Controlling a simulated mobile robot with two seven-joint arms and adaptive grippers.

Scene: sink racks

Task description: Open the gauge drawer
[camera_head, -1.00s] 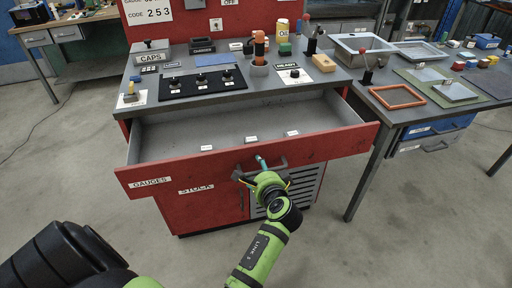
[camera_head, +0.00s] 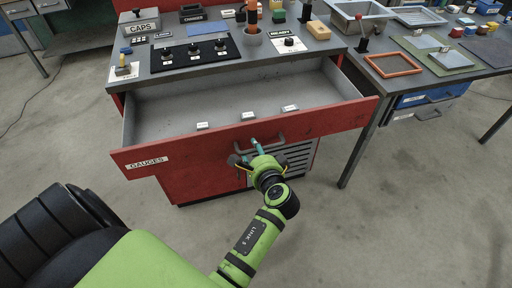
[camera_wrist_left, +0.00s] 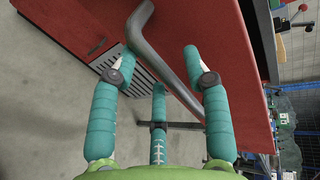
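The red gauge drawer, labelled GAUGES (camera_head: 148,163), stands pulled well out from under the grey worktop, and its grey inside shows. Its dark bar handle (camera_head: 266,143) is on the front panel. My left gripper (camera_head: 255,148) is at this handle. In the left wrist view the handle (camera_wrist_left: 165,65) runs between the teal fingers of my left gripper (camera_wrist_left: 163,72), which are spread apart with gaps to each other. I cannot tell whether a finger touches the bar. My right gripper is not in view.
Three small white tags (camera_head: 248,116) sit inside the drawer near its front. The worktop holds a black switch panel (camera_head: 194,52), a CAPS box (camera_head: 139,26) and other small parts. A second table (camera_head: 440,60) with an orange frame (camera_head: 392,65) stands right. The floor in front is clear.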

